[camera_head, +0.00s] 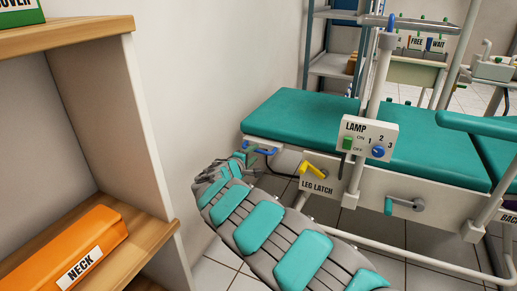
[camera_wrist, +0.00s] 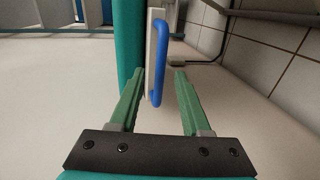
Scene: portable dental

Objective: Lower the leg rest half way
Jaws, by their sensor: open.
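The leg rest (camera_head: 292,112) is a teal pad at the left end of the chair and looks about level with the seat. A blue handle (camera_head: 265,151) is on its near edge. My gripper (camera_head: 244,157) is beside this handle, with its jaws open. In the wrist view, the blue handle (camera_wrist: 159,62) appears between the green fingertips (camera_wrist: 156,80), with a gap on both sides; how deep it sits between them is unclear. The leg rest's teal edge (camera_wrist: 129,40) is near the left finger. The yellow leg latch lever (camera_head: 312,169) is above its LEG LATCH label.
A lamp switch box (camera_head: 368,140) on a white post stands right of the latch. A teal-handled crank (camera_head: 403,204) is lower right. A wooden shelf (camera_head: 60,37) with an orange NECK case (camera_head: 65,252) is at left. The wall is close behind my gripper.

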